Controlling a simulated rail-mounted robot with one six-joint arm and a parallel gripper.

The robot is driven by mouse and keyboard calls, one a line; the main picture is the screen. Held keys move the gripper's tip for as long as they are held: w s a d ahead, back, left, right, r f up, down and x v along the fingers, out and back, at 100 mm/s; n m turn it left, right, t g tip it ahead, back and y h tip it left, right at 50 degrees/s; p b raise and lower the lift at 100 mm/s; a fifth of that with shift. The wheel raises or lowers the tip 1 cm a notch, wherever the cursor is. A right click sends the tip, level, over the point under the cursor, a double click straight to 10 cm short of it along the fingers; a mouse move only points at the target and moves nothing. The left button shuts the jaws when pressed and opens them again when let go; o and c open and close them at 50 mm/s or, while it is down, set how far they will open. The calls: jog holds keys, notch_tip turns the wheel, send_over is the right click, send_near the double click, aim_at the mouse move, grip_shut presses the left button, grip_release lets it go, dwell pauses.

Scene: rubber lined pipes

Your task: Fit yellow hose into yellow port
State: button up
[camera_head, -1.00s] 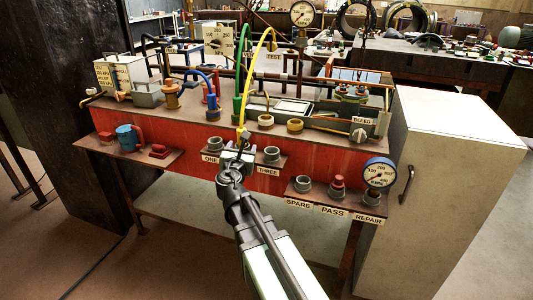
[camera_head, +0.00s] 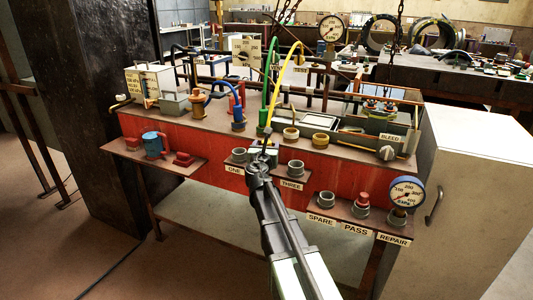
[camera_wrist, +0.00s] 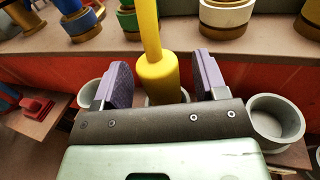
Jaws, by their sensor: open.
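The yellow hose (camera_head: 280,85) arcs down from above the bench to my gripper (camera_head: 263,148) at the front shelf. In the wrist view its thick yellow end (camera_wrist: 158,80) hangs upright between the two purple-grey pads of my gripper (camera_wrist: 162,70). The jaws are open, with a gap visible on each side of the hose. A grey port rim (camera_wrist: 152,99) shows just behind the lower part of the hose end. My gripper's body hides the bottom of the hose, so I cannot tell whether it is inside that port.
Grey cups stand on either side, one above the label THREE (camera_head: 296,167). A green hose (camera_head: 269,85) and blue hose (camera_head: 232,95) stand close behind. Yellowish rings (camera_head: 291,133) sit on the bench top. A pressure gauge (camera_head: 407,191) and white cabinet (camera_head: 470,200) are at the right.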

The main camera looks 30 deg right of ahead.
jog(key=shift+w+d, duration=0.15)
jog(key=shift+w, duration=0.15)
jog(key=shift+s, duration=0.1)
jog(key=shift+c, duration=0.5)
jog(key=c, duration=1)
